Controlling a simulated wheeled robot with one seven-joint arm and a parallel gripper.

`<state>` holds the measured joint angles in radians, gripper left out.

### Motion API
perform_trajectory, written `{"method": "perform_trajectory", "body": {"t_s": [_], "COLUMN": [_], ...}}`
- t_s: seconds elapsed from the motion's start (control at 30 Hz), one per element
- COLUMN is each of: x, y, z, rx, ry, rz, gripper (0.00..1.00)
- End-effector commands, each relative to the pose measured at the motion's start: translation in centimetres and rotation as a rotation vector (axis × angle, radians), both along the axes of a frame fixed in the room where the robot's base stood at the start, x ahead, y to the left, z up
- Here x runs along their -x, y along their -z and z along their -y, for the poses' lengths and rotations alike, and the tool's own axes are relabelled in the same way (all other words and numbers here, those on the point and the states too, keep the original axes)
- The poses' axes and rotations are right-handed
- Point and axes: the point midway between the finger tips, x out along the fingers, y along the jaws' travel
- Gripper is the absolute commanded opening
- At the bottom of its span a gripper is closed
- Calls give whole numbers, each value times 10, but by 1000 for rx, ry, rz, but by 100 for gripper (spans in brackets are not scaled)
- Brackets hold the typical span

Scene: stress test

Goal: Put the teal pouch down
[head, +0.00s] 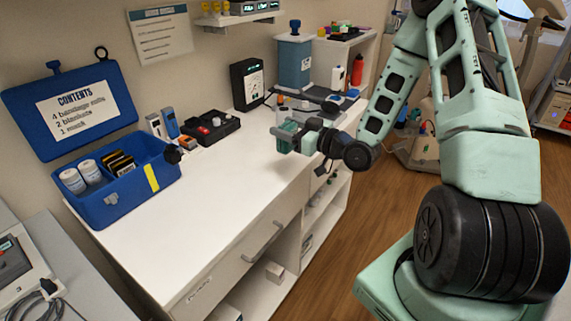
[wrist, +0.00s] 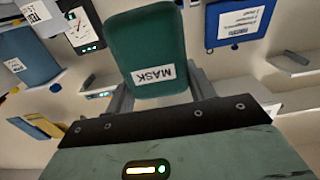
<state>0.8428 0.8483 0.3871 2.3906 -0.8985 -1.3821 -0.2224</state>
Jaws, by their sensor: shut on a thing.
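The teal pouch (wrist: 148,45) with a white MASK label is between the two fingers of my gripper (wrist: 160,92) in the wrist view. My gripper is shut on it. In the head view my gripper (head: 296,140) is over the far right part of the white counter (head: 190,225), and the pouch (head: 284,143) shows small at its end. The pouch seems to be above the counter top, but the exact gap is hard to tell.
An open blue box (head: 112,205) stands on the counter's left, holding white rolls and dark packets; its lid (head: 70,105) lists contents. A black tray (head: 211,128), black device (head: 247,84) and blue canister (head: 294,62) stand along the back. The counter's middle and front are clear.

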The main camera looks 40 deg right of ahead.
Motion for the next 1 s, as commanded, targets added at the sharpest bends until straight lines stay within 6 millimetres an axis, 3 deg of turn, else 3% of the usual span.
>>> {"method": "perform_trajectory", "body": {"t_s": [0.2, 0.6, 1.0], "x": [0, 0, 0], "y": [35, 77, 88], "z": [-1, 0, 0], "rx": [-3, -3, 0], "ry": [0, 1, 0], "rz": [-2, -1, 2], "gripper": [30, 30, 30]}}
